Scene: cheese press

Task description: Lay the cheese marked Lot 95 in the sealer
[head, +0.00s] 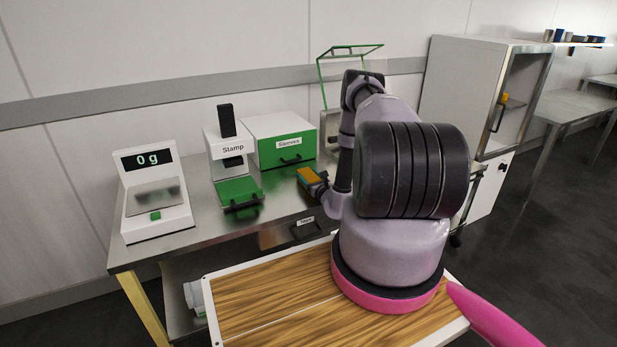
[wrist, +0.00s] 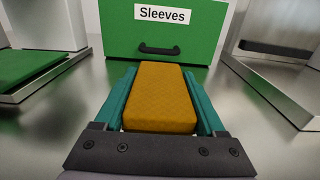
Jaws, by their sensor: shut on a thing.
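My gripper (wrist: 161,100) is shut on an orange-yellow block of cheese (wrist: 160,90), one teal finger along each side. In the head view the cheese (head: 309,175) shows at the end of my arm, in front of the green Sleeves drawer. No lot mark is readable on the cheese from here. The sealer is not labelled in view; a machine with a raised green-framed clear lid (head: 350,60) stands at the back of the table, partly hidden by my arm. It may be the sealer.
A Stamp press (head: 233,150) and a scale reading 0 g (head: 155,195) stand to the left. The Sleeves box (wrist: 165,30) is straight ahead, its drawer shut. A white cabinet (head: 465,80) with a glass door stands right. Bare steel tabletop lies around the cheese.

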